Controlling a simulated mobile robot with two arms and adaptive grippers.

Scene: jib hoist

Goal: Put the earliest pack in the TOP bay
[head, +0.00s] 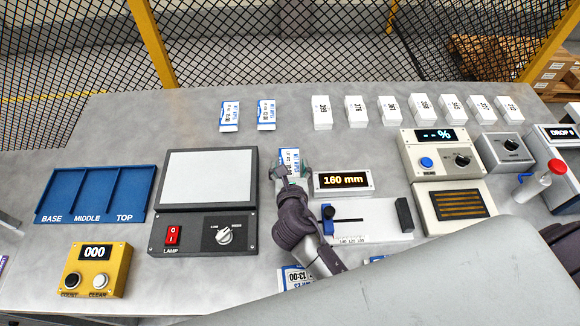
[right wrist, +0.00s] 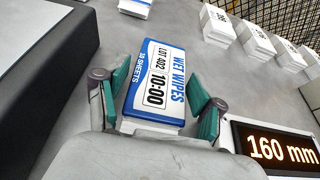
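A white and blue wet wipes pack (head: 290,158) lies on the table; in the right wrist view the pack (right wrist: 158,82) reads LOT 402, 10:00. My right gripper (head: 291,171) is open around it, with one green finger pad on each side and small gaps visible. Two similar packs, one at the back left (head: 229,116) and one beside it (head: 266,114), have print too small to read surely. A pack (head: 295,278) near the front shows 13:00 and is partly hidden; another peeks out behind my arm. The blue tray (head: 84,192) has empty BASE, MIDDLE and TOP bays. My left gripper is out of view.
A lamp panel (head: 209,177) stands left of my right gripper. A 160 mm display (head: 343,181) and a slide gauge (head: 375,232) are close on its right. Several white numbered boxes (head: 355,111) line the back. A yellow counter (head: 97,270) reads 000.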

